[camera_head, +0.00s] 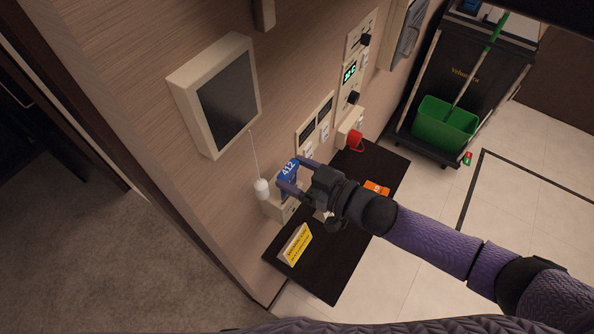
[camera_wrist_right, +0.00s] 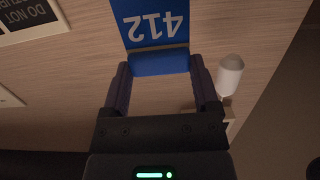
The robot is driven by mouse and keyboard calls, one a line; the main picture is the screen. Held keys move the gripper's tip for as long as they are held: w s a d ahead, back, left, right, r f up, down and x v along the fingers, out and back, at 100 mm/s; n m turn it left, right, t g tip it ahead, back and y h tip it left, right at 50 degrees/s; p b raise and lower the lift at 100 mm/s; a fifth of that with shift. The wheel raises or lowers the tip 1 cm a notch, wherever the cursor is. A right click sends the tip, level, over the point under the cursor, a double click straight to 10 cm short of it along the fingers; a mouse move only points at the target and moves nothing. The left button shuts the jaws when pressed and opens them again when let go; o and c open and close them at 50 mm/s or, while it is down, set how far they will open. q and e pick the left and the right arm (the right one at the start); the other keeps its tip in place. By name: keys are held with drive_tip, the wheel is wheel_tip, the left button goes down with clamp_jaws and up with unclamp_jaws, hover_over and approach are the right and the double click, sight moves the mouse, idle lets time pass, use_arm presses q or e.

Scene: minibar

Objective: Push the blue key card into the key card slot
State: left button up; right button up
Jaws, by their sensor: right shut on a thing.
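The blue key card (camera_head: 289,169), marked 412, is held between the fingers of my right gripper (camera_head: 288,186) close to the wall. In the right wrist view the card (camera_wrist_right: 157,25) extends beyond the fingertips, with its thick blue end (camera_wrist_right: 160,62) between the fingers of the right gripper (camera_wrist_right: 160,66). A cream box (camera_head: 272,208) on the wall just below the card looks like the key card slot holder; my gripper partly covers it, and its opening cannot be made out. My left gripper is not in view.
A white pull-cord handle (camera_head: 262,188) hangs left of the gripper. Switch panels (camera_head: 315,123) line the wall. A cart with a green bucket (camera_head: 444,125) stands behind.

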wheel_tip(320, 180, down, 6)
drive_tip(key=b, duration=0.5)
idle(2.3)
drive_tip(key=o, duration=1)
drive_tip(key=shift+o, duration=0.2)
drive_tip(key=f+v, duration=0.1)
drive_tip(key=v, duration=0.9)
drive_tip(key=shift+r+b, duration=0.4)
drive_tip(key=shift+b, duration=0.05)
